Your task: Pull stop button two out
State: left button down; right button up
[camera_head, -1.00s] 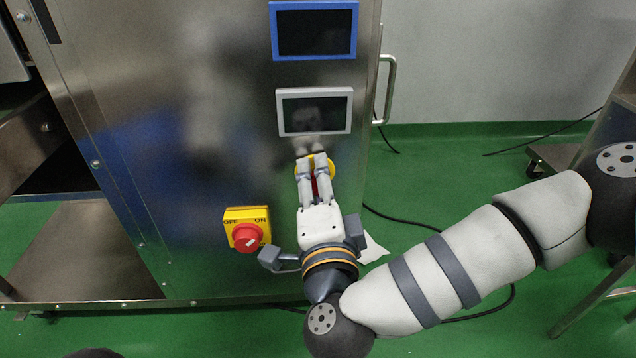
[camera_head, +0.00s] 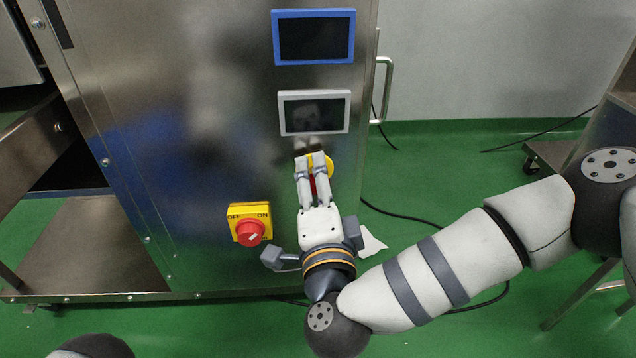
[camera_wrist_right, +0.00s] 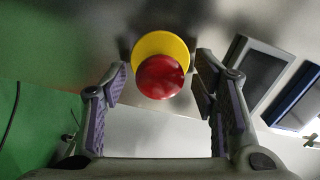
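The stop button, a red mushroom head (camera_wrist_right: 160,77) on a yellow round base (camera_wrist_right: 160,44), sits on the steel cabinet front. In the head view its yellow base (camera_head: 329,166) shows just beside my fingers, with a little red between them; the rest is hidden. My right gripper (camera_head: 311,158) points at it from below the grey-framed screen. In the right wrist view the fingers of my right gripper (camera_wrist_right: 161,82) stand apart on either side of the red head, with a small gap visible on each side. My left gripper is not in view.
A yellow OFF/ON box with a red rotary knob (camera_head: 250,232) is left of my right gripper. A grey-framed screen (camera_head: 314,112) and a blue-framed screen (camera_head: 313,37) are above. A door handle (camera_head: 387,88) juts out at the cabinet's right edge. Green floor lies to the right.

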jog(key=s+d, duration=0.1)
jog(key=s, duration=1.1)
